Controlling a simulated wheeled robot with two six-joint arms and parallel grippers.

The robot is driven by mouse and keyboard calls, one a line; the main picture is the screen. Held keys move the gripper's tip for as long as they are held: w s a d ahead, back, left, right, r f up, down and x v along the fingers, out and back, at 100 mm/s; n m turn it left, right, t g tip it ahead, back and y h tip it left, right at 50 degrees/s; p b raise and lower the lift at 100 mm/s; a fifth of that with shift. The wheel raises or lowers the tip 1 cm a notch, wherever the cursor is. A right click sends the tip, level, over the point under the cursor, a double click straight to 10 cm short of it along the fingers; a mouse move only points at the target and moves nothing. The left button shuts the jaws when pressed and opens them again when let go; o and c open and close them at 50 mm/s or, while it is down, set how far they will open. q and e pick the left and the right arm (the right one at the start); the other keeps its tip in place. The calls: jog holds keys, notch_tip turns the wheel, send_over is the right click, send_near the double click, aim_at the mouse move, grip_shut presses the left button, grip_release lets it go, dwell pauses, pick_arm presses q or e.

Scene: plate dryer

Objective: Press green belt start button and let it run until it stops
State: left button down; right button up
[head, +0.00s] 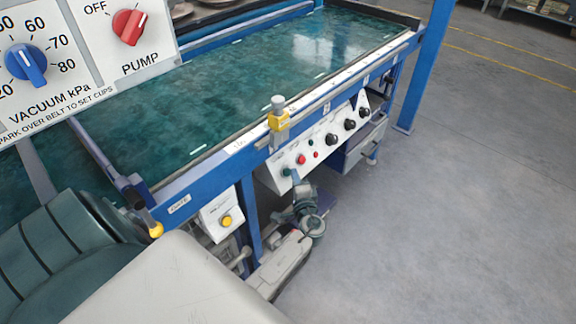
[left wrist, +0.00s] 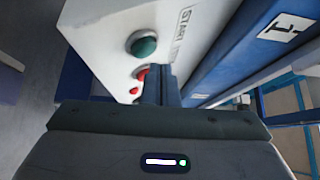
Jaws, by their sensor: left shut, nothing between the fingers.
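The green belt start button (head: 287,172) is at the left end of a white control panel (head: 268,178) under the belt's front edge. In the left wrist view the round green button (left wrist: 142,43) shows beside printed lettering. My left gripper (head: 303,188) is in front of the panel's left part, low and just right of the green button. In the left wrist view its fingers (left wrist: 160,84) are closed together with nothing between them. They cover part of a red button (left wrist: 141,73). I cannot tell if the fingertips touch the panel. My right gripper does not show.
The green belt (head: 240,85) lies in a blue frame. Several black knobs (head: 350,125) are along the panel. A yellow button (head: 227,220) sits on a small box at the left. A vacuum and pump panel (head: 80,50) fills the upper left. Grey floor at right is clear.

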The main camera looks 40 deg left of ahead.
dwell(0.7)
pick_arm(q)
jog(key=shift+a+f+b, duration=0.2)
jog(key=shift+a+b, duration=0.15)
jog(key=shift+b, duration=0.05)
